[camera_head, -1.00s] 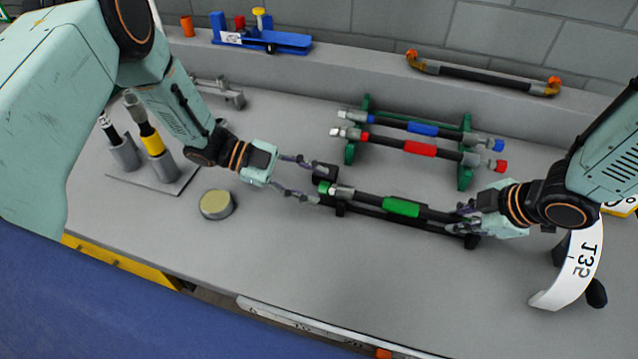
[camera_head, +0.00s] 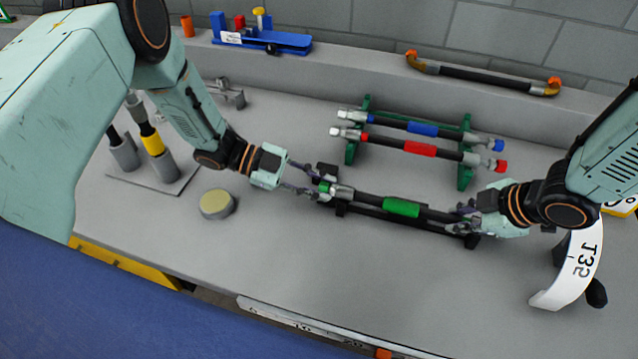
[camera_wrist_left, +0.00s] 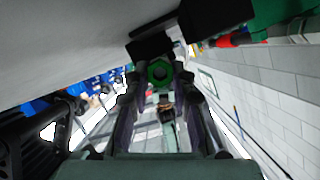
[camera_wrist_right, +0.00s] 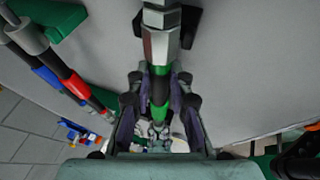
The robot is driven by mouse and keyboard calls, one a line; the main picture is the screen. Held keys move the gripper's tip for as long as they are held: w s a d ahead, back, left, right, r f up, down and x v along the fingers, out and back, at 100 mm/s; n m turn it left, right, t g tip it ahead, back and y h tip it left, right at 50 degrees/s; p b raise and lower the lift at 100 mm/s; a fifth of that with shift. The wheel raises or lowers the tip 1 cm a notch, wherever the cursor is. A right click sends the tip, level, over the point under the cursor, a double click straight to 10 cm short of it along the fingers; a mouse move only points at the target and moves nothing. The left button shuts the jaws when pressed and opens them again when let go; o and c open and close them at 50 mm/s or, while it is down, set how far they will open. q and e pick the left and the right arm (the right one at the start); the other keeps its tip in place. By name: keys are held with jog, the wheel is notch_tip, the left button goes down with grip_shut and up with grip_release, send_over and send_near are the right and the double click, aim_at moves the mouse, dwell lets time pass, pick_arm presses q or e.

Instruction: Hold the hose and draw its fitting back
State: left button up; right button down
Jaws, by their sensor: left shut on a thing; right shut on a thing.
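The hose is black with a green band (camera_head: 402,207) and lies on a low black holder (camera_head: 375,218) on the bench. Its left end has a silver ferrule (camera_head: 343,192) and a green fitting, which shows end-on as a green hex (camera_wrist_left: 159,72) in the left wrist view. My left gripper (camera_head: 322,190) is shut on this green fitting. My right gripper (camera_head: 464,214) is shut on the hose's right end.
Behind, a green rack (camera_head: 466,177) carries a blue-banded hose (camera_head: 422,128) and a red-banded hose (camera_head: 420,149). A round tin (camera_head: 217,204) and a tool stand (camera_head: 150,187) are at the left. A white numbered plate (camera_head: 575,270) is at the right. The front bench is clear.

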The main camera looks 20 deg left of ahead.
pick_arm(q)
grip_shut()
jog(key=shift+a, duration=1.45)
jog(key=o, duration=0.9)
grip_release()
jog(key=shift+d, duration=0.1)
jog(key=v, duration=0.7)
jog(key=shift+a+r, duration=0.1)
jog(key=shift+a, duration=0.15)
